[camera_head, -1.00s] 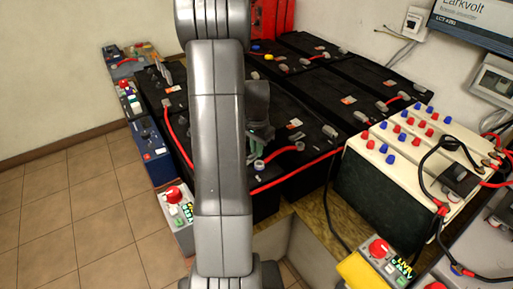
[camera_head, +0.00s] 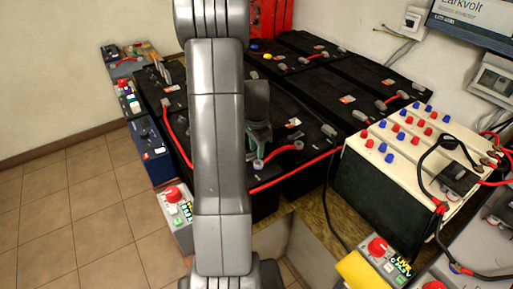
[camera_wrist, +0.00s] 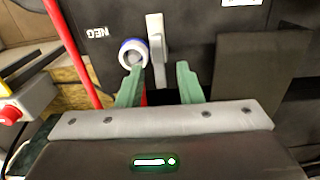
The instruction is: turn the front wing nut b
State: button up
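In the wrist view a pale grey upright lever-like piece (camera_wrist: 156,48), which looks like the wing of a nut, stands on the black battery. A round terminal with a blue and white ring (camera_wrist: 133,53) is just left of it. My gripper (camera_wrist: 160,78) is open, with its green fingers on either side of the grey piece. The left fingertip is close to the ringed terminal; I cannot tell whether it touches. In the head view my gripper (camera_head: 258,140) points down over the front battery, partly hidden by my arm. The blue-ringed terminal (camera_head: 259,165) shows just below it.
A red cable (camera_wrist: 74,50) runs along the left in the wrist view. A red bar-like cable (camera_head: 295,172) crosses the front batteries. A cream battery (camera_head: 400,170) stands at right. Control boxes (camera_head: 176,215) stand at front left, with another (camera_head: 385,262) at front right.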

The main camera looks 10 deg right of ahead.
notch_tip(320, 180, up, 14)
jog(key=p, duration=0.1)
dwell(0.5)
jog(key=shift+f, duration=0.1)
notch_tip(320, 180, down, 14)
jog(key=shift+r+b, duration=0.1)
jog(key=shift+b, duration=0.4)
jog(key=shift+n, duration=0.3)
